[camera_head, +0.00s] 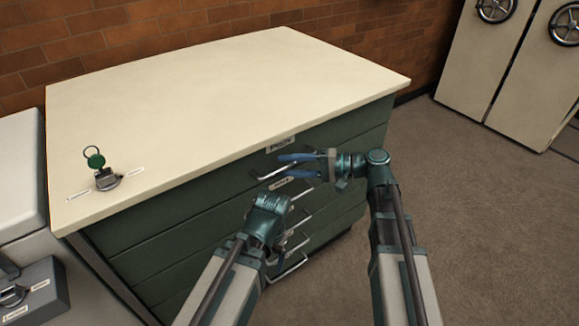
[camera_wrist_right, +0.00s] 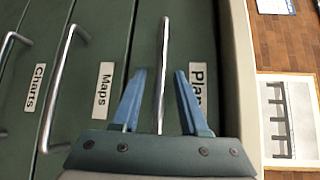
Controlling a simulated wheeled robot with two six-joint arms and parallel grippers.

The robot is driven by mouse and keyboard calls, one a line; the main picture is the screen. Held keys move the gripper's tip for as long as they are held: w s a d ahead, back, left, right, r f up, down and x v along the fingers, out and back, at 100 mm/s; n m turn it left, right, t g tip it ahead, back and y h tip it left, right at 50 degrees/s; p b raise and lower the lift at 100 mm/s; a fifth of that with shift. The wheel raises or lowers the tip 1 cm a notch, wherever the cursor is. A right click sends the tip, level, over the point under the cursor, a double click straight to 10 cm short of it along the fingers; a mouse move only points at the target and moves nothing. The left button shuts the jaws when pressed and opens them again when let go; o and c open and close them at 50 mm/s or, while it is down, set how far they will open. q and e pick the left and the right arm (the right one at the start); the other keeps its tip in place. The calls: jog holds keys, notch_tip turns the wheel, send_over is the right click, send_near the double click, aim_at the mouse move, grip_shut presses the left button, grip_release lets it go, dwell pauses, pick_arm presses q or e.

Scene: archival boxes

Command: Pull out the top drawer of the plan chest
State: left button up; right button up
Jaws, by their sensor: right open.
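The plan chest (camera_head: 225,85) is dark green with a broad cream top. Its top drawer (camera_head: 215,178) is shut, flush with the front. That drawer's metal bar handle (camera_head: 262,174) also shows in the right wrist view (camera_wrist_right: 164,50), beside a partly hidden label starting "Plan" (camera_wrist_right: 197,85). My right gripper (camera_head: 283,168) is open at this handle. In the wrist view its blue fingers (camera_wrist_right: 160,80) stand on either side of the bar, with gaps visible on both sides. My left arm reaches in front of the chest; its gripper fingers do not show.
Lower drawers, labelled Maps (camera_wrist_right: 104,90) and Charts (camera_wrist_right: 34,90), have similar handles. Grey cabinets (camera_head: 20,170) stand left. Carpet (camera_head: 490,220) is clear on the right.

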jog(key=shift+a, duration=0.1)
grip_shut()
dwell(1.4)
